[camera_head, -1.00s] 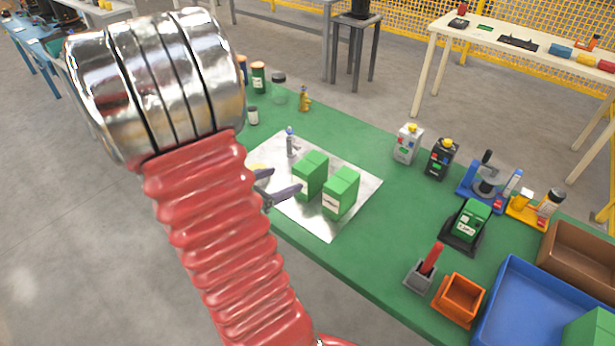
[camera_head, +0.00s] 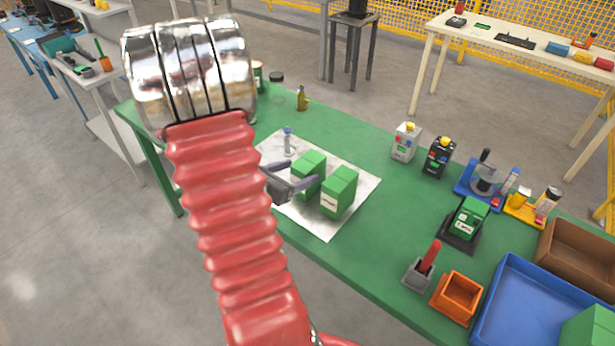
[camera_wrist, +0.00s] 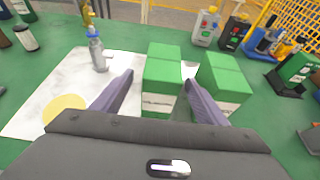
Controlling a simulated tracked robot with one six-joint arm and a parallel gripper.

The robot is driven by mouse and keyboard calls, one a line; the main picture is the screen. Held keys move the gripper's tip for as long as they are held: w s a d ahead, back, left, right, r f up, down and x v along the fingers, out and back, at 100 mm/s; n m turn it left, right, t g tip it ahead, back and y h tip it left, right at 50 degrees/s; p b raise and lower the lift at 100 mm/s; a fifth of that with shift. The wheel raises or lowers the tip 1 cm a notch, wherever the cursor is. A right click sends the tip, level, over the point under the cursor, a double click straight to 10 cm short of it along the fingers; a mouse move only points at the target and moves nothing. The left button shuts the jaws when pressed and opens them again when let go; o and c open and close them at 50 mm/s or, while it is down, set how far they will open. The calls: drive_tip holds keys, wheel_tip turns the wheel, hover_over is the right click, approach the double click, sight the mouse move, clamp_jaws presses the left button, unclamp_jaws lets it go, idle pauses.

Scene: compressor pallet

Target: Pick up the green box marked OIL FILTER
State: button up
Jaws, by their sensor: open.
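Two green boxes with white labels stand upright on a pale sheet (camera_head: 318,222). The left box (camera_head: 312,161) and the right box (camera_head: 341,186) also show in the wrist view, left (camera_wrist: 163,70) and right (camera_wrist: 222,76). The label print is too small to read, so I cannot tell which says OIL FILTER. My gripper (camera_head: 301,177) is open at the left box. In the wrist view my gripper (camera_wrist: 159,78) has one finger left of this box and the other in the gap between the boxes. Contact is unclear.
A small grey-blue bottle (camera_wrist: 97,50) stands on the sheet, with a yellow disc (camera_wrist: 64,108) nearby. Another green box (camera_head: 468,219) sits on a black stand to the right. An orange bin (camera_head: 458,297) and blue tray (camera_head: 520,305) lie at the table's right end.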

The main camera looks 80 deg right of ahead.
drive_tip(key=shift+s+d, duration=0.1)
drive_tip(key=shift+d, duration=0.05)
drive_tip(key=shift+x, duration=2.55)
drive_tip(key=shift+c, duration=0.3)
drive_tip(key=c, duration=1.3)
drive_tip(key=shift+r, duration=5)
